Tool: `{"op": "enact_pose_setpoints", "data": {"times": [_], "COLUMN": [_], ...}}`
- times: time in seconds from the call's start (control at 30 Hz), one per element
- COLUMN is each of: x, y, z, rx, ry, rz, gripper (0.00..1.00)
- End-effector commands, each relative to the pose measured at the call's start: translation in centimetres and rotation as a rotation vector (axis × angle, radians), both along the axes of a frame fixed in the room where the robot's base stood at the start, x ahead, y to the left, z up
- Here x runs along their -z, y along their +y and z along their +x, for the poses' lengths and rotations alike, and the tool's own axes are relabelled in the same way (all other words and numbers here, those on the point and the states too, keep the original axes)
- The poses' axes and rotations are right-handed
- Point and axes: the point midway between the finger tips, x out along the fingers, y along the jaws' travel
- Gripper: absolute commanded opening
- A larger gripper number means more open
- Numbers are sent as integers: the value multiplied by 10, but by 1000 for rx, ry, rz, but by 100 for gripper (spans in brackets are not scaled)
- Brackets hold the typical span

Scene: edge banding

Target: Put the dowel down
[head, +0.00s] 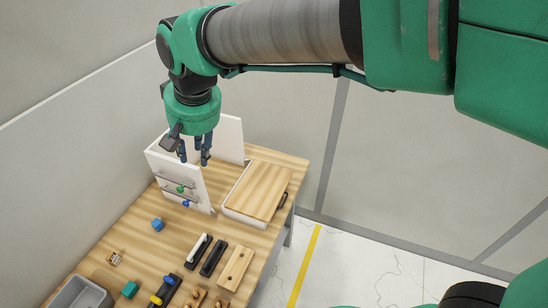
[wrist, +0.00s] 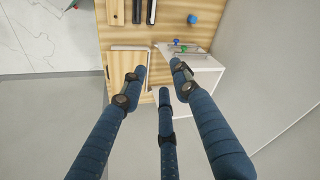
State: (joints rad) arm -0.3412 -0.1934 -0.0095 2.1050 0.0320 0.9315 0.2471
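My gripper (head: 196,157) hangs fingers-down over the white upright-panelled unit (head: 182,178) at the back of the wooden table. In the wrist view its three blue fingers (wrist: 160,78) are spread apart, and I see nothing held between them. I cannot pick out a dowel for certain in either view. A small green piece (head: 181,189) and a small blue piece (head: 187,203) sit at the unit's front by thin metal bars. They also show beyond the fingers in the wrist view, apart from them.
A wood-topped white box (head: 257,189) stands right of the unit. A blue block (head: 157,225), a teal block (head: 130,289), dark-based tools (head: 212,260), a wooden block (head: 236,268) and a grey bin (head: 78,294) occupy the near table. A wall runs along the left.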

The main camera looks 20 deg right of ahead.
Motion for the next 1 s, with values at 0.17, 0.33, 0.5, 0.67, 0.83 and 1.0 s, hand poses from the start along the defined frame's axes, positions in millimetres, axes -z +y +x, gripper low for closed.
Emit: {"op": "enact_pose_setpoints", "data": {"times": [0.17, 0.33, 0.5, 0.67, 0.83, 1.0], "x": [-9, -11, -7, 1, 11, 17], "y": [-50, -89, -123, -150, -169, -178], "z": [-35, -70, -106, -140, -169, -183], "rx": [24, 44, 64, 83, 97, 104], "ry": [-46, -85, -125, -161, -188, -203], "rz": [-8, -21, -39, -59, -80, -91], "gripper": [30, 30, 30, 30, 30, 30]}}
